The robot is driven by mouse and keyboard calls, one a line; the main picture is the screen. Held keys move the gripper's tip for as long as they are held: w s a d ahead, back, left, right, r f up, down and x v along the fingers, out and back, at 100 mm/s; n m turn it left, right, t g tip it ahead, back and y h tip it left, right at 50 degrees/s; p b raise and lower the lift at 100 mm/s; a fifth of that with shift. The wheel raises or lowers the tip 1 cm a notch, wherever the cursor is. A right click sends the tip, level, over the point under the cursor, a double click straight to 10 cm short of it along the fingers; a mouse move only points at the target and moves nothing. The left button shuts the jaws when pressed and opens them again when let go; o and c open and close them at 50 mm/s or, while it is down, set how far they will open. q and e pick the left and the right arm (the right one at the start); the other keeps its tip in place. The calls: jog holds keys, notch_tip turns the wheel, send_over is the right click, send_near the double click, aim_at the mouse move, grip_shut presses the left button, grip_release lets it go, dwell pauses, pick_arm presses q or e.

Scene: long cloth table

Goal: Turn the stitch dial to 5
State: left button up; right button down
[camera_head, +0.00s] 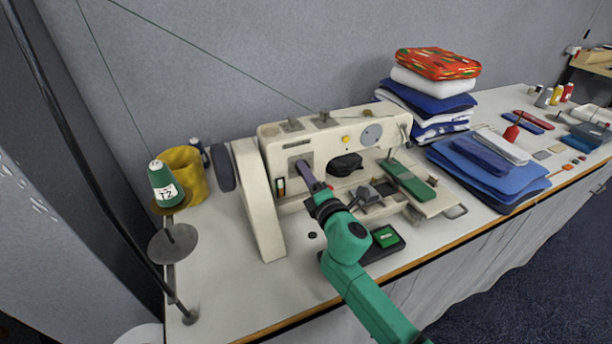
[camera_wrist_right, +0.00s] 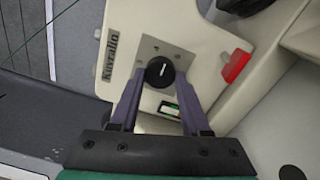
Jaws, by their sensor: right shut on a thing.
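The cream sewing machine (camera_head: 268,185) stands on the long table. Its stitch dial (camera_wrist_right: 160,72) is a round black knob on a grey metal plate (camera_wrist_right: 151,50) in the right wrist view. A white mark on the knob points up and slightly right. No numbers can be read around it. My right gripper (camera_wrist_right: 159,80) has one purple finger on each side of the dial and is shut on it. In the head view my right gripper (camera_head: 304,169) reaches the machine's front face and hides the dial. My left gripper is not in view.
A green thread cone (camera_head: 165,186) on a stand and a yellow container (camera_head: 188,165) are left of the machine. Folded cloths (camera_head: 432,92) and blue fabric (camera_head: 490,168) lie to its right.

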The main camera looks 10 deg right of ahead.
jog(key=m, duration=0.6)
jog(key=shift+m, duration=0.3)
dwell(0.4)
jog(key=shift+c, duration=1.8)
grip_release()
jog(key=shift+s, duration=0.15)
jog(key=s+d+b, duration=0.2)
jog(key=s, duration=1.2)
jog(key=shift+d, duration=0.35)
